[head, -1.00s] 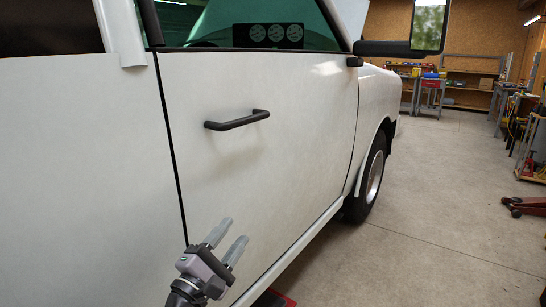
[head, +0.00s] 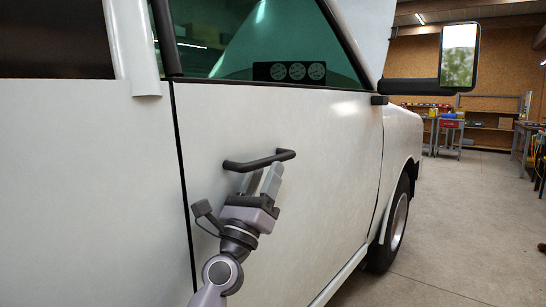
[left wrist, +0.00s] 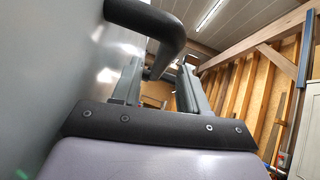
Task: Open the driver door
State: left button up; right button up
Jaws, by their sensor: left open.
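The white driver door (head: 320,135) sits flush with the body, with thin dark seams at both its edges. Its black bar handle (head: 282,156) stands out from the panel below the window. My left gripper (head: 264,176) is open, its two grey fingers pointing up at the handle from just below. In the left wrist view the dark handle (left wrist: 145,18) looms close and curves down toward the gap between the fingers (left wrist: 158,75). I cannot tell whether the bar lies between the fingers or touches them. My right gripper is not in view.
The side mirror (head: 458,58) juts out at the upper right on a black arm (head: 415,87). The front wheel (head: 397,225) is beyond the door's front edge. Open concrete floor (head: 465,240) lies to the right, with workbenches and shelves (head: 485,120) at the back.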

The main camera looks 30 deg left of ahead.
aim_at(271, 161)
pick_arm(q)
jog(key=shift+p+x, duration=0.35)
jog(key=shift+x, duration=1.55)
grip_shut()
